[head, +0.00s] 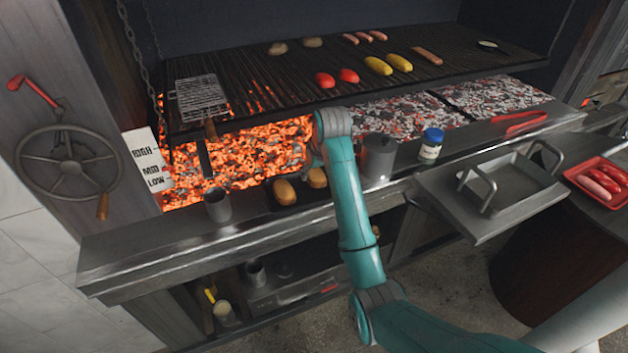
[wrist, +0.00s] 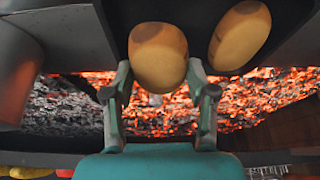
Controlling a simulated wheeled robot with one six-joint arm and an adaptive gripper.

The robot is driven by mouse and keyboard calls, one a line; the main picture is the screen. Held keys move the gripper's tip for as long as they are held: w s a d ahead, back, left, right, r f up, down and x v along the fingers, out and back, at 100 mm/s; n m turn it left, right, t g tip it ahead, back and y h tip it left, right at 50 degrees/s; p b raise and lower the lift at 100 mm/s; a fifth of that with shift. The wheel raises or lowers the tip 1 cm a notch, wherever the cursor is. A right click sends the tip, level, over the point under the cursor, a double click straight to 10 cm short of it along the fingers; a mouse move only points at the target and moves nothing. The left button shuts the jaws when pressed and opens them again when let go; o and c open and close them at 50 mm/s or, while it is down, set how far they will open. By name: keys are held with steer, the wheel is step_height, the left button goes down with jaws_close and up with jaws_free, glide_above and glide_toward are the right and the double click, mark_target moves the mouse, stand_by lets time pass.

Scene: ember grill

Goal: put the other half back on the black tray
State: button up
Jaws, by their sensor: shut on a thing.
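The black tray (head: 303,199) lies on the metal ledge in front of the glowing coals, partly hidden by my arm. One bun half (head: 285,192) lies on its left part; it also shows at the upper right of the wrist view (wrist: 240,35). My gripper (wrist: 160,80) is shut on the other bun half (wrist: 158,57), which shows at the tray's right end in the head view (head: 317,178). The fingers hold this half by its two sides. I cannot tell whether its underside touches the tray.
A grey canister (head: 378,158) stands close to the right of my arm, with a blue-lidded jar (head: 431,146) beyond it. A metal cup (head: 217,205) stands left of the tray. Hot coals (head: 240,155) lie behind, under the grill grate (head: 290,75) holding several foods.

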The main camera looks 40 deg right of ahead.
mark_target(315, 180)
steer(key=shift+f, duration=1.75)
steer(key=o, duration=0.7)
steer(key=shift+f, duration=0.1)
